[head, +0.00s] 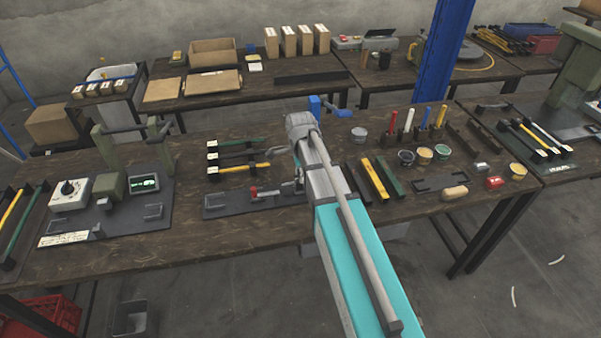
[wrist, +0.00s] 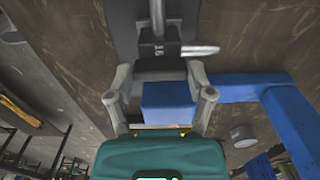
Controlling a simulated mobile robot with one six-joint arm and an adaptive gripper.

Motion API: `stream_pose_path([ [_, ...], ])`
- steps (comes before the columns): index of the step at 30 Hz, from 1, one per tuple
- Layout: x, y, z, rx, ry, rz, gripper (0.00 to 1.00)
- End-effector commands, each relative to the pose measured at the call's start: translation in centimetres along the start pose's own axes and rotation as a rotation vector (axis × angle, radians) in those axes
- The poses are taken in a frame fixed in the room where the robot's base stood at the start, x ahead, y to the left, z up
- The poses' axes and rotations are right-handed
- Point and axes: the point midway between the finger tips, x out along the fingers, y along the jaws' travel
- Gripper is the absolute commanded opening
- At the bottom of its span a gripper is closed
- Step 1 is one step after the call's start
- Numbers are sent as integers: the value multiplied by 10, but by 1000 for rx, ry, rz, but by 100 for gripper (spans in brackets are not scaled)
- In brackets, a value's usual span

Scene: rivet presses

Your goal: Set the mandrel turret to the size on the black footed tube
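In the head view three footed tubes lie in a rack: green (head: 235,142), black (head: 242,155) and yellow (head: 240,167). They have white tags at their left ends, too small to read. In the wrist view a black block with a white number, perhaps 16 or 19, (wrist: 158,48) lies straight ahead; it looks like part of the mandrel turret, though I cannot be sure. My gripper (wrist: 160,70) has its grey fingers spread either side of a dark block and a blue block (wrist: 168,100). Contact is unclear. In the head view my arm hides the gripper.
A blue bent bar (wrist: 270,90) runs close to my right finger in the wrist view. A base plate with red parts (head: 254,192) lies left of my arm. A dial box (head: 70,192) stands at left.

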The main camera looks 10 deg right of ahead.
Motion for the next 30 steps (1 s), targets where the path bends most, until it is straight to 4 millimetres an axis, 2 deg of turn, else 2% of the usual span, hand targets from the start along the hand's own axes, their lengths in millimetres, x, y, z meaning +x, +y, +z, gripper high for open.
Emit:
stream_pose_path([
  [1, 0, 0, 0, 0, 0, 0, 42],
  [4, 0, 0, 0, 0, 0, 1, 24],
  [5, 0, 0, 0, 0, 0, 1, 21],
  [17, 0, 0, 0, -56, 0, 1, 21],
  [30, 0, 0, -1, -356, 0, 1, 21],
])
